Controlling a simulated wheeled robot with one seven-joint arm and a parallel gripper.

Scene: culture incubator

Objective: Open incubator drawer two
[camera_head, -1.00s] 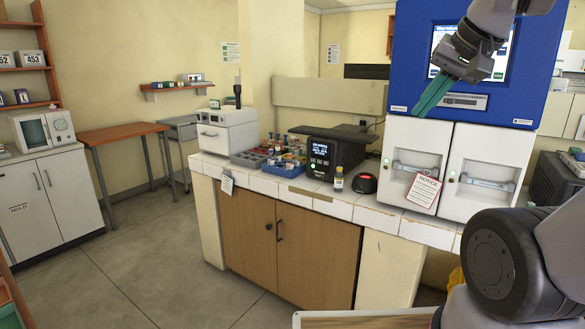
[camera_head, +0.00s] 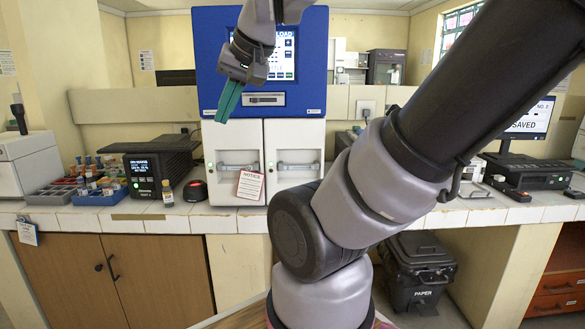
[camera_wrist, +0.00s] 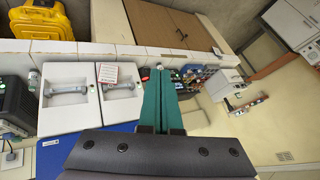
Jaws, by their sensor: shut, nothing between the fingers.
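The incubator is a blue-topped cabinet (camera_head: 215,75) with a touchscreen and two white fronts side by side below. The left white front (camera_head: 222,145) and the right white front (camera_head: 300,145) both look closed, each with a horizontal bar handle. I cannot read which is drawer two. A notice card (camera_head: 250,185) hangs by the left handle; the wrist view shows it too (camera_wrist: 107,73). My gripper (camera_head: 222,118) has green fingers, shut and empty, in front of the incubator's upper left. In the wrist view the fingers (camera_wrist: 160,72) are together, apart from both handles.
A tiled counter (camera_head: 150,222) carries the incubator. Left of it stand a black device (camera_head: 150,160), a small vial (camera_head: 168,193), a red-topped black puck (camera_head: 195,190) and trays of tubes (camera_head: 95,195). A black paper bin (camera_head: 420,265) stands below on the right.

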